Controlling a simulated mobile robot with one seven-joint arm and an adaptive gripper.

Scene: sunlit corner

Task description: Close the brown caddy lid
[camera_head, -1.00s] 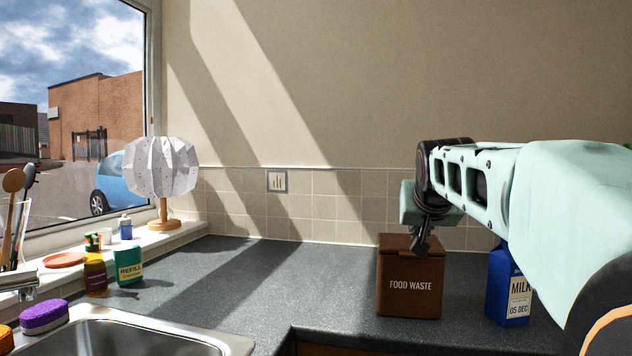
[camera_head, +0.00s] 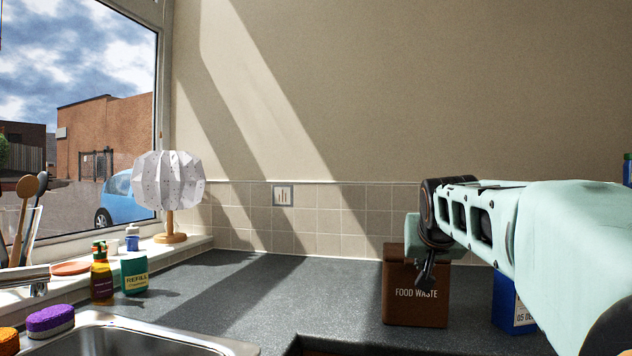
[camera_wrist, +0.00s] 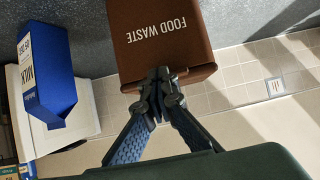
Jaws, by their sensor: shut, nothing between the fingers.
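The brown caddy (camera_head: 416,312), labelled FOOD WASTE, stands upright on the counter at centre right. Its brown lid (camera_head: 394,251) seems to lie level along the top, but my arm and gripper hide much of it. In the wrist view the caddy (camera_wrist: 165,50) appears upside down, label towards the camera. My gripper (camera_head: 425,284) points down and overlaps the caddy's upper front in the head view. In the wrist view my gripper (camera_wrist: 160,82) is shut, its fingertips empty and overlapping the caddy's top edge. I cannot tell whether they touch it.
A blue milk carton (camera_head: 507,310) stands right of the caddy, partly behind my arm; it also shows in the wrist view (camera_wrist: 45,75). The sink (camera_head: 130,342) is at front left. The counter (camera_head: 290,285) left of the caddy is clear. A tiled wall (camera_head: 340,220) stands behind.

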